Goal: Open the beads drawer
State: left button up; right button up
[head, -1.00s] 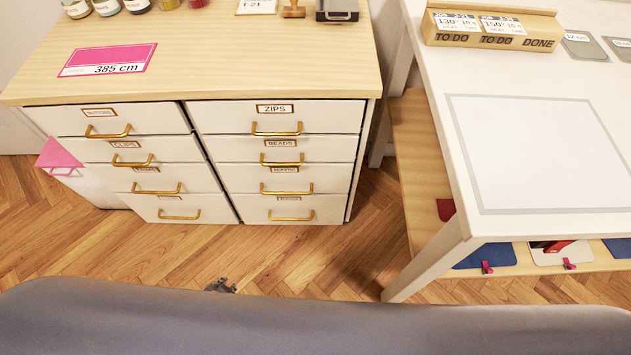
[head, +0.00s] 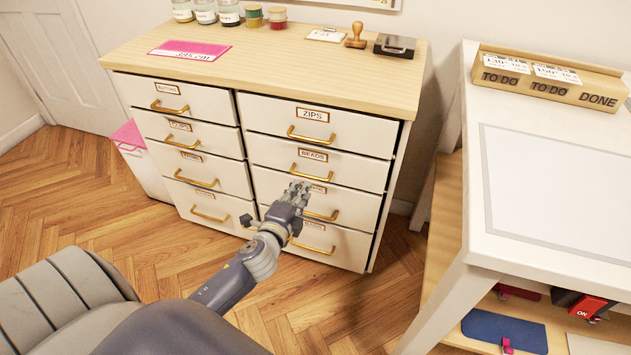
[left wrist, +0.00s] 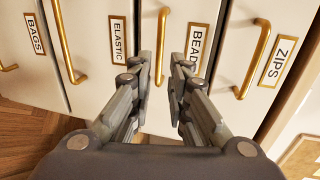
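The beads drawer (head: 350,167) is in the right column of the white cabinet, second from the top. It looks shut. Its label (head: 314,155) sits above its gold handle (head: 308,174). My left gripper (head: 297,189) is in front of the cabinet, just below that handle in the head view. In the left wrist view the gripper (left wrist: 161,75) is open and empty, with its two fingers apart. The beads handle (left wrist: 161,45) shows between and beyond the fingertips. The right finger partly covers the beads label (left wrist: 196,45). My right gripper is not in view.
The zips drawer (head: 350,130) is directly above, and the elastic handle (left wrist: 66,42) is beside the beads one in the wrist view. A white table (head: 480,215) stands to the right. A pink-topped bin (head: 135,160) stands left of the cabinet. The wooden floor in front is clear.

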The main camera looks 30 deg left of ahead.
aim_at(310, 176)
pick_arm(q)
jog(key=shift+b+x, duration=0.55)
jog(key=shift+x, duration=3.75)
pick_arm(e)
jog(key=shift+w+r, duration=0.3)
jog(key=shift+r, duration=0.8)
jog(key=shift+w+r, duration=0.25)
jog(key=shift+r, duration=0.8)
pick_arm(q)
jog(key=shift+f, duration=0.1)
grip_shut()
